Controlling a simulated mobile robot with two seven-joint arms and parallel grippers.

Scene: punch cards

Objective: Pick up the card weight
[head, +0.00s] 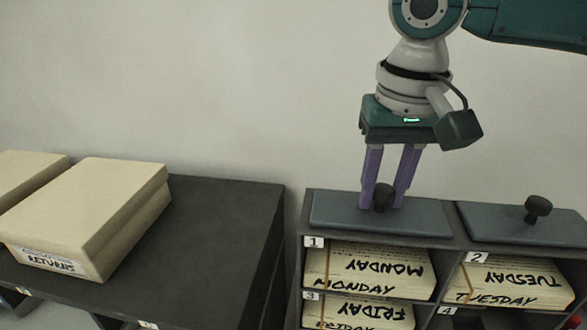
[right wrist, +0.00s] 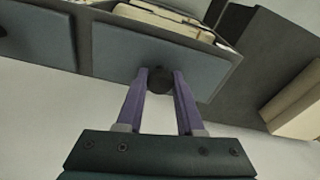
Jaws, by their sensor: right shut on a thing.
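The card weight (head: 335,208) is a flat blue-grey plate with a dark round knob. It lies on top of the cabinet above compartment 1, and its plate also shows in the right wrist view (right wrist: 115,55). My right gripper (head: 384,203) points down over it, with its purple fingers on either side of the knob. In the right wrist view the fingertips (right wrist: 160,80) are closed on the dark knob. The plate appears to rest on the cabinet top. A second, similar weight (head: 500,224) lies above compartment 2. My left gripper is out of view.
The cabinet (head: 447,262) has numbered compartments holding card stacks marked Monday (head: 345,267), Tuesday (head: 510,280) and Friday (head: 350,313). A dark unit (head: 230,210) stands to the left, with a beige box marked Returns (head: 95,205) on it. A gap separates the two units.

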